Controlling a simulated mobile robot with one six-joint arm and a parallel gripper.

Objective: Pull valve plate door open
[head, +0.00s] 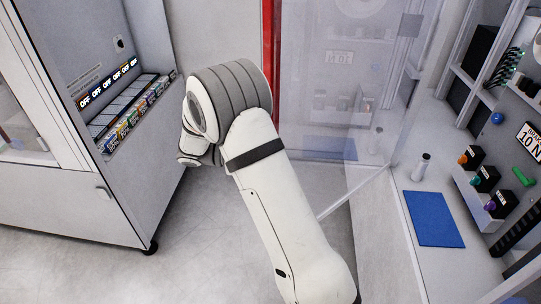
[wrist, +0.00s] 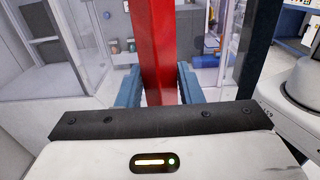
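The clear door panel (head: 335,75) stands swung out at an angle from the cabinet on the right. A grey fitting (head: 410,25) shows near its upper right. A red upright bar (head: 268,45) runs along its left side and passes behind my arm. In the wrist view the red bar (wrist: 158,50) runs down between the blue fingers of my gripper (wrist: 159,84). The fingers flank it closely on both sides, with no clear gap. My arm hides the gripper in the head view.
A grey cabinet (head: 100,190) with a row of OFF labels stands at the left. At the right are a blue mat (head: 434,219), a small bottle (head: 420,167) and a panel with coloured knobs (head: 483,180). Free floor (head: 185,260) shows left of my arm.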

